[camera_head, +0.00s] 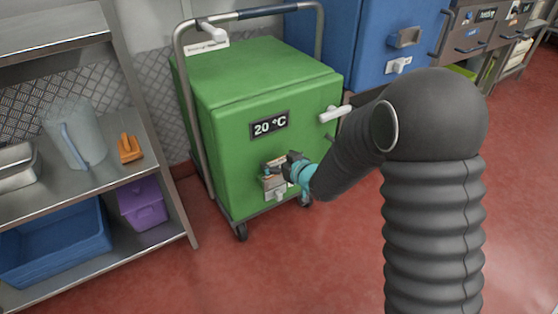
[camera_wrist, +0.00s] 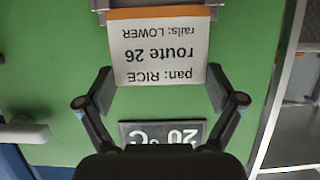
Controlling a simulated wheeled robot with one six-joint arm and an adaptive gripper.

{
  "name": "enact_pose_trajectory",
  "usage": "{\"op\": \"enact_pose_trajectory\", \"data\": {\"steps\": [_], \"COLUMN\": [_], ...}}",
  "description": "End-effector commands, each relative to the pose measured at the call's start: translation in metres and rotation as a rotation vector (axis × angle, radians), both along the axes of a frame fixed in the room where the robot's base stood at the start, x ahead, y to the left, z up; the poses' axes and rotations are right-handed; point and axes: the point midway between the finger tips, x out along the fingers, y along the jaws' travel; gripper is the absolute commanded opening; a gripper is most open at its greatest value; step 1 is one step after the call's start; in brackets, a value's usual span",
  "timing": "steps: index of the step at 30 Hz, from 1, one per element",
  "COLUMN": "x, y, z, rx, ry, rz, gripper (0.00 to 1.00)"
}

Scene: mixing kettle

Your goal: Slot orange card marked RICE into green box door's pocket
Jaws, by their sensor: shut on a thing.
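The card (camera_wrist: 160,53) shows in the wrist view upside down, white with an orange band and the print "pan: RICE, route 26, rails: LOWER". The card's orange end lies at grey metal pieces of the door pocket (camera_wrist: 101,5) at the top of the wrist view. I cannot tell how far it sits inside. In the head view my gripper (camera_head: 289,168) is at the lower front of the green box (camera_head: 230,140), over the pocket (camera_head: 269,189), which it partly hides.
A "20 °C" display (camera_head: 269,124) is on the door above the pocket, with a white latch handle (camera_head: 334,114) to its right. A metal shelf (camera_head: 110,175) with a jug (camera_head: 75,135) and an orange object (camera_head: 130,148) stands left. Blue cabinets (camera_head: 375,35) stand behind. The red floor is clear at right.

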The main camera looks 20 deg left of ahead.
Motion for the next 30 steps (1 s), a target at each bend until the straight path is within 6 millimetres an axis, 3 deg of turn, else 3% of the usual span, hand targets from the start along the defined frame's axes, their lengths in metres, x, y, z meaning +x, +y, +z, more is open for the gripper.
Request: {"op": "enact_pose_trajectory", "data": {"steps": [30], "x": [0.000], "y": [0.000], "z": [-0.032], "rx": [0.000], "ry": [0.000], "rz": [0.000], "gripper": [0.75]}}
